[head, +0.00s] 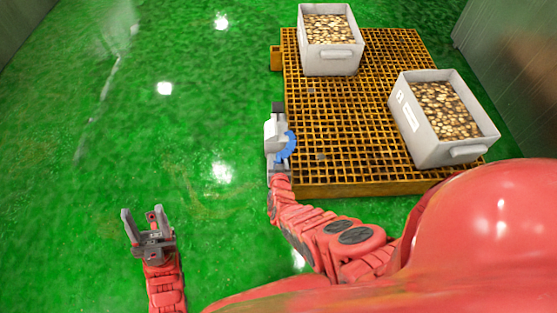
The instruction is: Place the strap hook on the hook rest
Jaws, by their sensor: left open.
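My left gripper (143,212) is at the lower left, above the green floor. Its two grey fingers are spread, with nothing between them. My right gripper (277,120) is beside the left edge of the yellow grating platform. It is seen side-on, so I cannot tell whether it is open or shut. A blue curved piece (287,146) shows against its right side; I cannot tell whether this is the strap hook or part of something else. I cannot make out the strap hook or the hook rest for certain.
The yellow grating platform (340,118) fills the upper right. Two grey crates of brownish pieces stand on it, one at the back (332,62) and one at the right (428,147). A wall is at the far right. The green floor (90,130) at the left is clear.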

